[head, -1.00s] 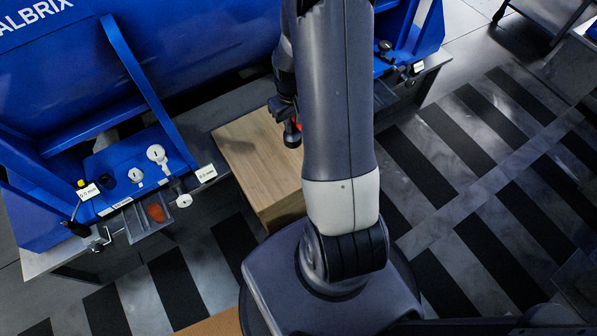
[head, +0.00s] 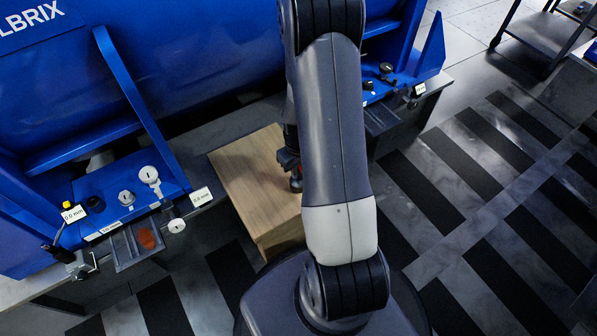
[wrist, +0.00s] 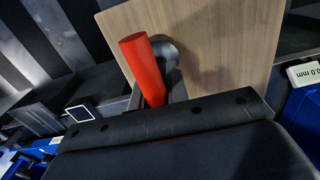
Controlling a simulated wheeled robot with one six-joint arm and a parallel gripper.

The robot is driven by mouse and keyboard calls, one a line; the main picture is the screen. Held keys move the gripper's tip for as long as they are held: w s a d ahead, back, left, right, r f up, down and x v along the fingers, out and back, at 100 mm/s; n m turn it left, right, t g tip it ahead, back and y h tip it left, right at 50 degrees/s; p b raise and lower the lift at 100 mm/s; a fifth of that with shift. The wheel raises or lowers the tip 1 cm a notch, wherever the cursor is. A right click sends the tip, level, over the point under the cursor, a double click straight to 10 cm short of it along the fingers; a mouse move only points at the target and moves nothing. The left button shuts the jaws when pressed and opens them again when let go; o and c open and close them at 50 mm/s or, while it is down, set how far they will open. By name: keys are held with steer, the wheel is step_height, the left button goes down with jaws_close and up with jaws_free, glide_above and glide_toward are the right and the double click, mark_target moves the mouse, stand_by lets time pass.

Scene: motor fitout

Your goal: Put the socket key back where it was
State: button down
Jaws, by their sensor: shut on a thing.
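The socket key appears as a red cylindrical handle (wrist: 143,68) in the wrist view, with a dark rounded part beside it. My gripper (head: 288,162) is shut on it, above the wooden block (head: 236,170). In the head view my arm covers much of the gripper, and only a dark rounded end shows below it. The wooden top also fills the upper middle of the wrist view (wrist: 225,40). I cannot tell whether the key touches the wood.
The blue motor frame (head: 180,60) spans the back. Its left foot carries pale knobs (head: 149,175), a 0.0 mm display (head: 73,213) and a small grey tray (head: 125,253) with an orange-red patch. Another foot (head: 385,85) stands at right.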

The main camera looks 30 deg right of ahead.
steer(key=shift+f, duration=0.25)
steer(key=shift+f, duration=0.1)
steer(key=shift+f, duration=0.15)
steer(key=c, duration=1.4)
jaws_free()
steer(key=shift+o, duration=0.2)
step_height(320, 180, up, 12)
steer(key=p, duration=0.4)
steer(key=shift+r, duration=0.25)
